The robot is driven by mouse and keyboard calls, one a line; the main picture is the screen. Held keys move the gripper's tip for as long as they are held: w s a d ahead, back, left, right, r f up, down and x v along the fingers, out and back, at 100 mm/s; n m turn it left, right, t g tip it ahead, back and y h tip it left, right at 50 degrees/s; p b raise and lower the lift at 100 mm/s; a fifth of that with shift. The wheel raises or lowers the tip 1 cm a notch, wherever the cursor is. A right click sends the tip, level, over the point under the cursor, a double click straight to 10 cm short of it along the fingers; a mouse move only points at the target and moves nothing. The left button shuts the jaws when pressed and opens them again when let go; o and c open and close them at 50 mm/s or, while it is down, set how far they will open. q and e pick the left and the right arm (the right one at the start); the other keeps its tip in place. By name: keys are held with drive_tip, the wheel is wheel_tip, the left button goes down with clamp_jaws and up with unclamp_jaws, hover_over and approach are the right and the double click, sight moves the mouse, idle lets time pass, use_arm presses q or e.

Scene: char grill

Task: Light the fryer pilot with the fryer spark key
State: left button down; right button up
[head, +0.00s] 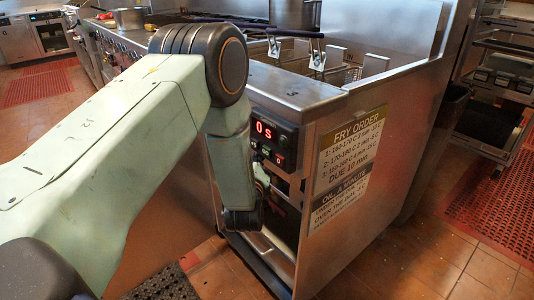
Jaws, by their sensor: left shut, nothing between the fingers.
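The fryer (375,125) is a steel cabinet with its baskets at the top. Its front control panel (272,145) shows a lit red display and small red markings. My left arm reaches across from the left and bends down in front of the fryer. My left gripper (263,185) is small and partly hidden behind my wrist, close to the opening below the panel. It is shut and empty. I cannot tell whether it touches the fryer. I cannot make out the spark key or the pilot. My right gripper is out of view.
A fry order sign (347,150) is on the fryer's side. A cooking line with a pot (130,18) runs away at the back left. A rack (497,85) stands at the right. Red mats (495,205) lie on the tiled floor. A dark mat (165,285) lies before the fryer.

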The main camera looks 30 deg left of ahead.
use_arm(q)
drive_tip(key=shift+w, duration=0.1)
drive_tip(key=shift+w+d, duration=0.2)
drive_tip(key=shift+w, duration=0.1)
drive_tip(key=shift+w+d, duration=0.15)
drive_tip(key=shift+w, duration=0.2)
idle(0.8)
drive_tip(key=shift+s+p, duration=0.15)
drive_tip(key=shift+p, duration=0.15)
idle(0.6)
drive_tip(key=shift+s+a+p, duration=0.35)
drive_tip(key=shift+s+p, duration=0.1)
drive_tip(key=shift+s, duration=0.15)
drive_tip(key=s+p, duration=0.1)
drive_tip(key=s+a+p, duration=0.1)
drive_tip(key=s, duration=0.1)
drive_tip(key=s+a+p, duration=0.1)
drive_tip(key=shift+s, duration=0.3)
